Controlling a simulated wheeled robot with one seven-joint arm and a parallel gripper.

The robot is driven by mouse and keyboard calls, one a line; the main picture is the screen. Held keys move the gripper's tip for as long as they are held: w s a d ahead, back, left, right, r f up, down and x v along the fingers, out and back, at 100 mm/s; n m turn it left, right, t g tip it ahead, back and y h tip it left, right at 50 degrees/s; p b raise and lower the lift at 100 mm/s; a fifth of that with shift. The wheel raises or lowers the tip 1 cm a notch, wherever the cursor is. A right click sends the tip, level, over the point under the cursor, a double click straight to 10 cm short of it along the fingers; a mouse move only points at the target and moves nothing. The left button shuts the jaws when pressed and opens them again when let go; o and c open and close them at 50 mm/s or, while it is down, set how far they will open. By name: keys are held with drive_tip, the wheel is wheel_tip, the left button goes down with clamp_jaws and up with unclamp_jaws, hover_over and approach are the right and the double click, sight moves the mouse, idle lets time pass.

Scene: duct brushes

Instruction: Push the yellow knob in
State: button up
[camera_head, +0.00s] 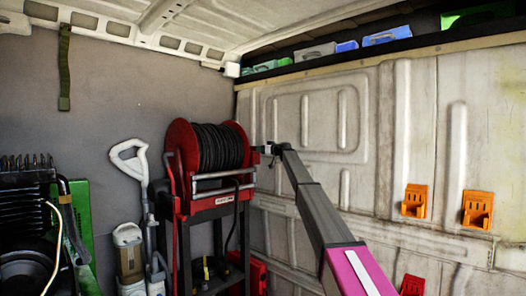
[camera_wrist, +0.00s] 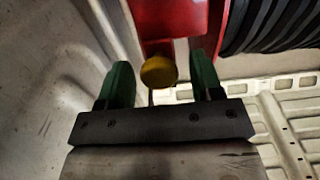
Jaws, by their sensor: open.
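The yellow knob (camera_wrist: 158,72) is round and shows in the wrist view between and just beyond my gripper's two green fingers. It sits on a red frame part (camera_wrist: 172,25) of the hose reel. My gripper (camera_wrist: 160,80) is open, with one finger on each side of the knob and a visible gap to both. Nothing is held. In the head view my gripper (camera_head: 268,150) is at the right side of the red reel (camera_head: 182,150). The knob cannot be made out there. I cannot tell how far the knob stands out from the frame.
Black hose (camera_head: 220,147) is wound on the reel, which stands on a black and red rack (camera_head: 212,205). The ribbed van wall (camera_head: 330,120) is close on the right, with orange holders (camera_head: 415,201). A white-handled tool (camera_head: 130,160) stands left of the reel.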

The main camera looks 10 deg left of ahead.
drive_tip(key=shift+s+d, duration=0.1)
drive_tip(key=v, duration=1)
drive_tip(key=shift+s+d, duration=0.2)
drive_tip(key=s+d+f+m+g+h, duration=0.2)
drive_tip(key=s+d+f, duration=0.2)
drive_tip(key=s+f, duration=0.7)
drive_tip(key=s+d+f+m+g+h, duration=0.1)
drive_tip(key=s+d+f+h, duration=0.35)
drive_tip(key=f, duration=1.35)
drive_tip(key=s+d+f+m+g, duration=0.2)
drive_tip(key=s+f, duration=0.7)
drive_tip(key=f, duration=0.5)
drive_tip(key=s+d+f+m+g+h, duration=0.1)
drive_tip(key=s+d+f, duration=0.4)
drive_tip(key=s, duration=0.8)
drive_tip(key=s+d+f+m+g+h, duration=0.2)
drive_tip(key=s+d+f+g+h, duration=0.1)
drive_tip(key=s+f, duration=0.8)
drive_tip(key=s+d+f+m+g+h, duration=0.2)
drive_tip(key=s+d+f, duration=0.5)
drive_tip(key=s, duration=1)
drive_tip(key=shift+d+f+h, duration=0.3)
drive_tip(key=shift+f+h, duration=0.1)
drive_tip(key=shift+h, duration=0.45)
